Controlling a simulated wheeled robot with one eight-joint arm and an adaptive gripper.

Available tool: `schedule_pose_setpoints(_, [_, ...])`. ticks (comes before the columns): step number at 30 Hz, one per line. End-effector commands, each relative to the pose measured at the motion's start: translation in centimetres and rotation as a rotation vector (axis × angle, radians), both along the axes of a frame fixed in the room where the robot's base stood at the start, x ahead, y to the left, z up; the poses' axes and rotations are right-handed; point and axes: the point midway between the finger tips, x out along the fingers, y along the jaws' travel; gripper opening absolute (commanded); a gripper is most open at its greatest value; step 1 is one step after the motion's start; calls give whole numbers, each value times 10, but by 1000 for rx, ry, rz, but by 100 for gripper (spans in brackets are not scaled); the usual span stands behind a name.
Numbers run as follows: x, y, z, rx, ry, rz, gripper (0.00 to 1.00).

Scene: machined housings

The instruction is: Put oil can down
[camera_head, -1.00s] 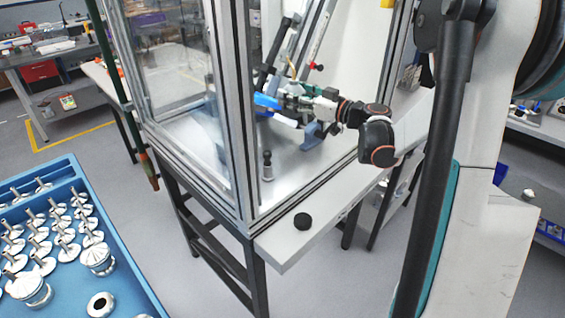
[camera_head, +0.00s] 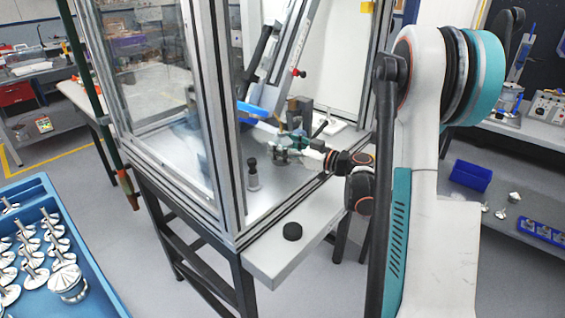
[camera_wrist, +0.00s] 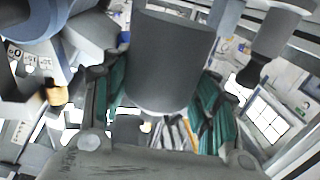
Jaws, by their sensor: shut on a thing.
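The oil can shows in the wrist view as a dark grey cylinder (camera_wrist: 172,58) between the green-padded fingers of my gripper (camera_wrist: 158,95). My gripper is shut on it. In the head view my gripper (camera_head: 288,148) is inside the framed enclosure, low over its light floor (camera_head: 285,185). The can is small and hard to make out there, and I cannot tell whether its base touches the floor.
A black-topped post (camera_head: 253,175) stands on the enclosure floor left of my gripper. A black round cap (camera_head: 292,231) lies on the front ledge (camera_head: 275,262). Metal uprights (camera_head: 213,120) and a slanted rail (camera_head: 290,55) border the space. A blue tray (camera_head: 88,262) holds metal parts at left.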

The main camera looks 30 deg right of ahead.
Motion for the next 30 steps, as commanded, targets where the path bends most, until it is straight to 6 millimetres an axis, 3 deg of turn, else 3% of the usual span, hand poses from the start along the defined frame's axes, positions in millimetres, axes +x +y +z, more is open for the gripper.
schedule_pose_setpoints(12, [0, 0, -45, 0, -1, 0, 25])
schedule_pose_setpoints(23, [0, 0, -46, 0, 0, 0, 25])
schedule_pose_setpoints(24, [0, 0, -46, 0, 0, 0, 61])
schedule_pose_setpoints(26, [0, 0, -46, 0, 0, 0, 74])
schedule_pose_setpoints(30, [0, 0, -46, 0, 0, 0, 74])
